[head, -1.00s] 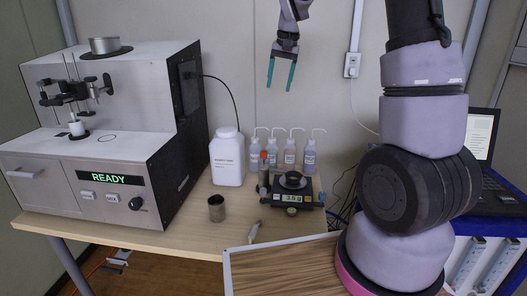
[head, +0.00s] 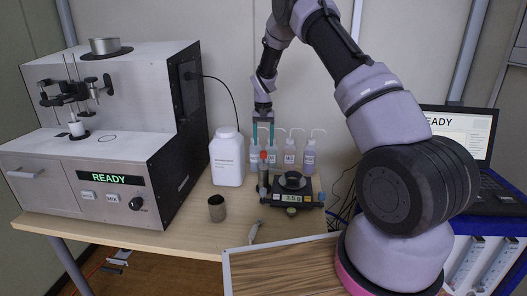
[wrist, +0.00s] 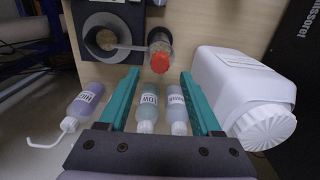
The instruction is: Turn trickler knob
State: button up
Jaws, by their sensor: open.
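A small upright cylinder with a red knob on top (head: 264,156), which looks like the trickler, stands at the left of the black scale (head: 291,188). In the wrist view its red top (wrist: 160,63) lies between and just beyond my fingertips. A thin pale tube (wrist: 128,47) runs from it towards the cup (wrist: 105,38) on the scale. The scale display seems to read 3.5 g. My gripper (head: 263,143) is open and empty, with teal fingers pointing down above and behind the red knob. The gap between fingers and knob is hard to judge.
Several wash bottles (head: 290,155) stand in a row at the back, close under my fingers. A white jug (head: 227,160) stands left of the trickler. The table front is mostly clear.

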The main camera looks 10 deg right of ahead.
aim_at(264, 152)
jog(key=shift+f, duration=2.4)
grip_shut()
jog(key=n, duration=0.5)
jog(key=shift+n, duration=0.3)
grip_release()
jog(key=shift+r, duration=0.1)
